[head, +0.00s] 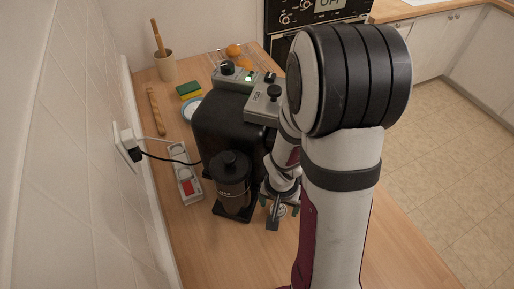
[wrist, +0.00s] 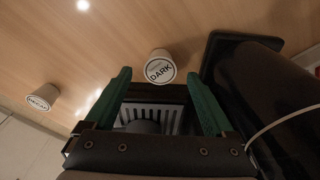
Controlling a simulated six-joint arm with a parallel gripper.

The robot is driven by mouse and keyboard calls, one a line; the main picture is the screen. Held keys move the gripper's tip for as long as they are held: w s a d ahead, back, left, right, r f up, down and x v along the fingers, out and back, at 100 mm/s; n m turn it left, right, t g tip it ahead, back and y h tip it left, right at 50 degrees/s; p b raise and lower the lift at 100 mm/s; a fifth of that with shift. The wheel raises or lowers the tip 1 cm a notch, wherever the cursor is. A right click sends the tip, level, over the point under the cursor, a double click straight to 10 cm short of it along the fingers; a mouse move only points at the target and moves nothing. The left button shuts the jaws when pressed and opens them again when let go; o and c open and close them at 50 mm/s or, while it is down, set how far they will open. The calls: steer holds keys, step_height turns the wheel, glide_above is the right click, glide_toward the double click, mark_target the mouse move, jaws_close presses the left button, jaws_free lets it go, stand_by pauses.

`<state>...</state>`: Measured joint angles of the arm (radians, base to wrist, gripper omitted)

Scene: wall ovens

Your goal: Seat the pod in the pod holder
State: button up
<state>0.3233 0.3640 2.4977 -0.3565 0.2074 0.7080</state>
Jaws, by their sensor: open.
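A pale pod with a round lid marked DARK (wrist: 160,68) is just beyond my fingertips in the wrist view, roughly centred between them. A second pod, its label apparently DECAF (wrist: 40,98), stands apart at the left. My gripper (wrist: 160,86) is open, with its two green fingers spread. In the head view my gripper (head: 278,212) is low beside the right side of the black coffee machine (head: 222,130), with a small pale pod (head: 281,210) at its fingers. I cannot make out the pod holder; my arm hides the machine's front.
A dark canister (head: 232,182) stands close to my gripper's left. A sponge (head: 189,91), cup (head: 165,66) and oranges (head: 234,50) are farther back. The front counter (head: 225,255) is clear.

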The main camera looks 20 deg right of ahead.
step_height(320, 180, down, 2)
steer(key=shift+w+f, duration=0.1)
steer(key=shift+c, duration=0.2)
steer(key=shift+d, duration=0.1)
jaws_close()
